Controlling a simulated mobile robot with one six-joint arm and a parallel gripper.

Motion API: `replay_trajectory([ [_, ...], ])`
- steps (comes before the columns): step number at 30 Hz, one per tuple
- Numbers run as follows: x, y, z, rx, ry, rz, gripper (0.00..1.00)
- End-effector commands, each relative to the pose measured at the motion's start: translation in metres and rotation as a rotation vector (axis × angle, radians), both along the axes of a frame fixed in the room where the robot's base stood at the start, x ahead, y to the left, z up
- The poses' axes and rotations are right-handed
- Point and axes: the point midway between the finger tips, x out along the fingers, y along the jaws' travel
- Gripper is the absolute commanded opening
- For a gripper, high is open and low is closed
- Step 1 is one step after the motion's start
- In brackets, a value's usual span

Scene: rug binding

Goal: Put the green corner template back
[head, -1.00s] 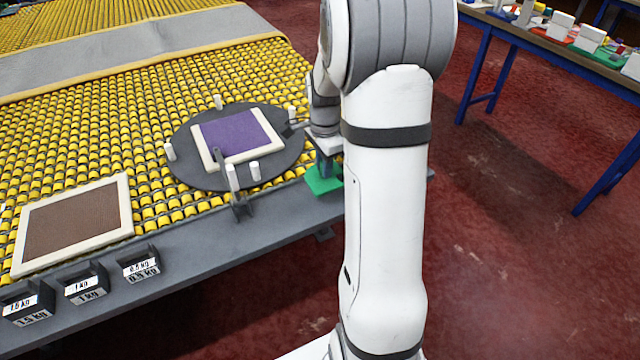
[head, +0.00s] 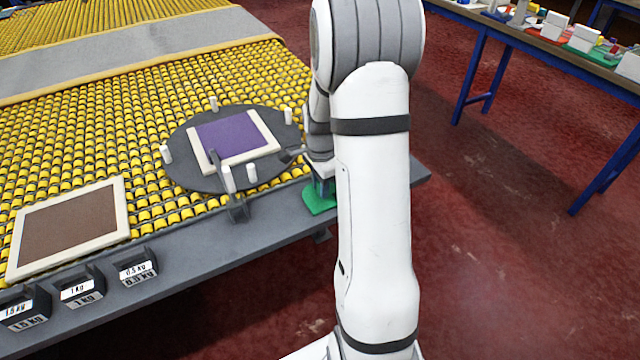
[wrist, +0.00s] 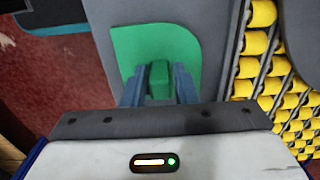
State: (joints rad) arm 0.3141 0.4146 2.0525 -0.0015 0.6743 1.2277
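The green corner template (head: 318,202) is a flat green plate with one rounded corner and a raised green block (wrist: 160,78) on it. In the head view it shows over the grey ledge (head: 265,226) at the table's near edge, partly behind my arm. In the wrist view the template (wrist: 190,50) lies just beyond my fingers. My gripper (wrist: 159,85) has a finger on each side of the block and looks shut on it. In the head view the gripper (head: 321,186) is mostly hidden by my arm. Whether the plate touches the ledge I cannot tell.
A dark round turntable (head: 185,180) with white pegs holds a cream-framed purple rug (head: 230,135). A brown rug sample (head: 70,222) lies at left. Weights in dark holders (head: 135,270) line the ledge. Yellow rollers cover the table. A blue-legged bench (head: 560,55) stands back right.

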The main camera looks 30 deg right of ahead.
Motion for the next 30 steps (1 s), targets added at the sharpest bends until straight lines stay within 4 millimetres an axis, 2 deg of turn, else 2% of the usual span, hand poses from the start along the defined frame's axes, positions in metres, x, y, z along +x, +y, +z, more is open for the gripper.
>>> replay_trajectory([
  [5,0.000,0.000,0.000,0.000,0.000,0.001,0.40],
  [11,0.000,0.001,0.001,0.000,0.000,0.001,0.40],
  [15,0.001,0.000,0.008,-0.001,-0.002,0.001,0.40],
  [17,0.001,0.000,0.016,-0.001,-0.004,0.001,0.40],
  [27,0.001,0.001,0.088,-0.002,-0.005,0.002,0.40],
  [30,0.001,0.001,0.104,-0.001,-0.004,0.002,0.40],
])
